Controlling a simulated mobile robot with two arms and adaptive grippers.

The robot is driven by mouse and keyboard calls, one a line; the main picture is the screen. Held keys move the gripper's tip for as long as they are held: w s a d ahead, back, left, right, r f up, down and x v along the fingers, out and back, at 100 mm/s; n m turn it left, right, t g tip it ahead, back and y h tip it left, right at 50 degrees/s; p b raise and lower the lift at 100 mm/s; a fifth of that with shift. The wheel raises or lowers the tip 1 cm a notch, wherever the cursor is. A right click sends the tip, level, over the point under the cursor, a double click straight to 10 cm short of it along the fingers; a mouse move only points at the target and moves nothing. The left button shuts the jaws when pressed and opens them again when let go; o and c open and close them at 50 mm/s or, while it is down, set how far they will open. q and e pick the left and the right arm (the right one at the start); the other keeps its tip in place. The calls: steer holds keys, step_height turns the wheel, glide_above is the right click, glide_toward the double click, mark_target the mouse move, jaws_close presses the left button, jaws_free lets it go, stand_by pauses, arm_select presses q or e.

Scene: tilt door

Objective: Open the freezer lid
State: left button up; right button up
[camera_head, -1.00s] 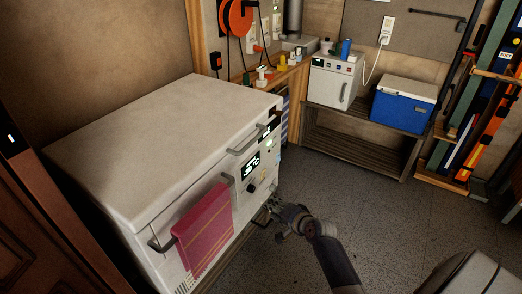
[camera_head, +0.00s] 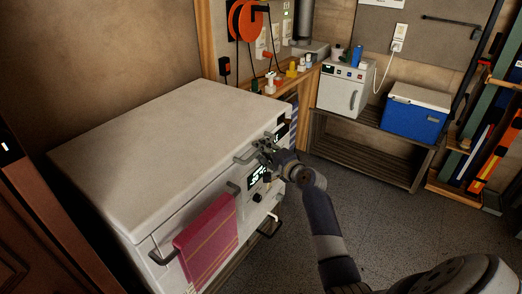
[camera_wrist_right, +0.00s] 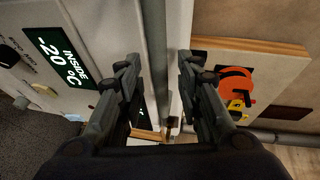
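The white chest freezer (camera_head: 120,200) stands at the left in the head view, its flat lid (camera_head: 150,140) down. A grey bar handle (camera_head: 245,157) sits on the front at the lid's edge. My right gripper (camera_head: 264,146) is at this handle's right end. In the right wrist view the handle bar (camera_wrist_right: 155,50) runs between the two open fingers of my right gripper (camera_wrist_right: 158,85), with space on both sides. The freezer's display (camera_wrist_right: 60,60) reads -20 °C. My left gripper is out of view.
A pink towel (camera_head: 207,243) hangs on a lower bar at the freezer front. A shelf (camera_head: 365,150) with a small white appliance (camera_head: 341,90) and a blue cooler (camera_head: 415,112) stands at the back right. The floor (camera_head: 330,190) between is clear.

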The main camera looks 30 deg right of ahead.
steer(key=shift+w+f, duration=0.15)
steer(key=shift+w, duration=0.65)
jaws_close()
